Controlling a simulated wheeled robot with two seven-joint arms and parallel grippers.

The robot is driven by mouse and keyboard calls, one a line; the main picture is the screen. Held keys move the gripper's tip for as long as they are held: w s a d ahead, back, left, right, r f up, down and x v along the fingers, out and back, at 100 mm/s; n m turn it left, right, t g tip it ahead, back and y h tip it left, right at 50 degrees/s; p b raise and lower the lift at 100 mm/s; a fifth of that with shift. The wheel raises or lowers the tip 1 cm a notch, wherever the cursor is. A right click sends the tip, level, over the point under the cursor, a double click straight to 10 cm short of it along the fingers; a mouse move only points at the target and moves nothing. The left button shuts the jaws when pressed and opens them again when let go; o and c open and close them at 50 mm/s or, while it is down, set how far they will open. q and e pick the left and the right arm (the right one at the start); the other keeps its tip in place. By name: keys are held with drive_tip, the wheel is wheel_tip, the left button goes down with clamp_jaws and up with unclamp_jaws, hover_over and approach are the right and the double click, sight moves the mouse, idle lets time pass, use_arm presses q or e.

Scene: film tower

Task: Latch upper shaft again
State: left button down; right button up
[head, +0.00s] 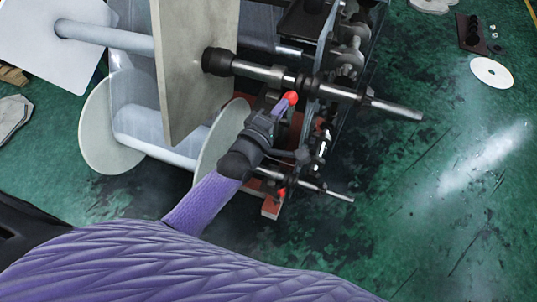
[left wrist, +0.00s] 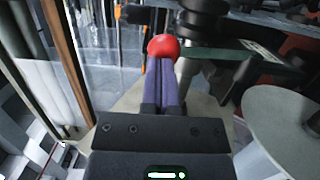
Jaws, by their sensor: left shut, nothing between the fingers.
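The upper shaft (head: 392,106) runs across the film tower, a metal rod with dark collars, its free end sticking out to the right. A red ball knob (head: 290,98) sits just below it, at the latch by the tower's frame; it also shows in the left wrist view (left wrist: 163,47). My left gripper (head: 282,108) is shut and empty, its purple fingers (left wrist: 163,82) together with their tips right at the knob. I cannot tell whether they touch it. The gripper hides part of the latch. My right gripper is in neither view.
A lower shaft (head: 328,193) with another red knob (head: 282,193) lies below the gripper. A large pale disc (head: 222,140) and a beige panel (head: 190,70) stand close on the left. The green floor (head: 430,190) at right is mostly clear.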

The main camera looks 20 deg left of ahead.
use_arm(q)
drive_tip(key=shift+w+r, duration=0.2)
drive_tip(key=shift+w, duration=0.3)
drive_tip(key=shift+w+r, duration=0.15)
drive_tip(key=shift+w, duration=0.35)
drive_tip(key=shift+r, duration=0.1)
drive_tip(key=shift+w+r, duration=0.1)
drive_tip(key=shift+r, duration=0.05)
